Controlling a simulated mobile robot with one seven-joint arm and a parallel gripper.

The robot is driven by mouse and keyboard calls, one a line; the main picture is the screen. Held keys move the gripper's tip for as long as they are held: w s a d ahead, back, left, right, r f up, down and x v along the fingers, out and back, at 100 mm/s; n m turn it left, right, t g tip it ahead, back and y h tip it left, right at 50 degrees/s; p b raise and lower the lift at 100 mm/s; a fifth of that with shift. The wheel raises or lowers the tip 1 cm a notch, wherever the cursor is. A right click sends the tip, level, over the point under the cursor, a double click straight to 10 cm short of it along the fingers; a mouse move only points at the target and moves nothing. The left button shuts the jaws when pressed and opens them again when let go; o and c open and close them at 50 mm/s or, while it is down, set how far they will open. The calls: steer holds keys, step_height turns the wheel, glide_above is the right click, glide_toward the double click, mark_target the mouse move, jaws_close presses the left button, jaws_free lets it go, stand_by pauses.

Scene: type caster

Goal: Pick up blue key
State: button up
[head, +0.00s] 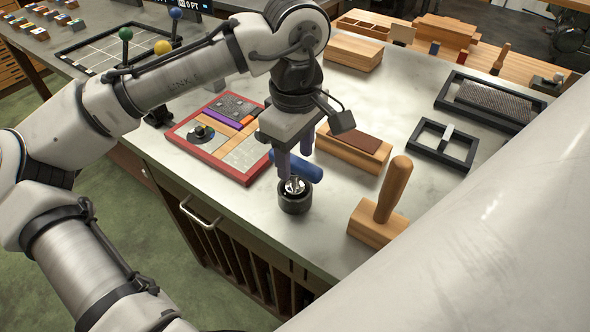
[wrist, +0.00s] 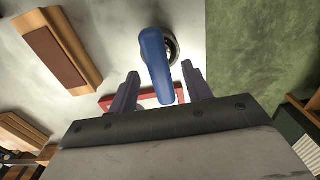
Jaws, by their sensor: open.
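The blue key (head: 306,170) shows as a thick blue handle lying across the top of a round dark holder (head: 295,203) near the front edge of the bench. Silver metal shows inside the holder under the handle. My gripper (head: 293,158) points down right at the handle. In the wrist view, the two purple-grey fingers of my gripper (wrist: 160,90) are spread apart, with the near end of the blue key (wrist: 156,62) between them and gaps on both sides. The holder (wrist: 173,48) is partly hidden behind the handle there.
A red-framed tray (head: 217,170) of metal and coloured pieces lies to the left. A wooden block with a brown top (head: 355,140) and a wooden-handled stamp (head: 380,220) stand to the right. The bench's front edge is close to the holder.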

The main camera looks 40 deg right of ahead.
mark_target(295, 181)
step_height(295, 181, down, 4)
steer(key=shift+r, duration=0.25)
jaws_close()
stand_by(0.3)
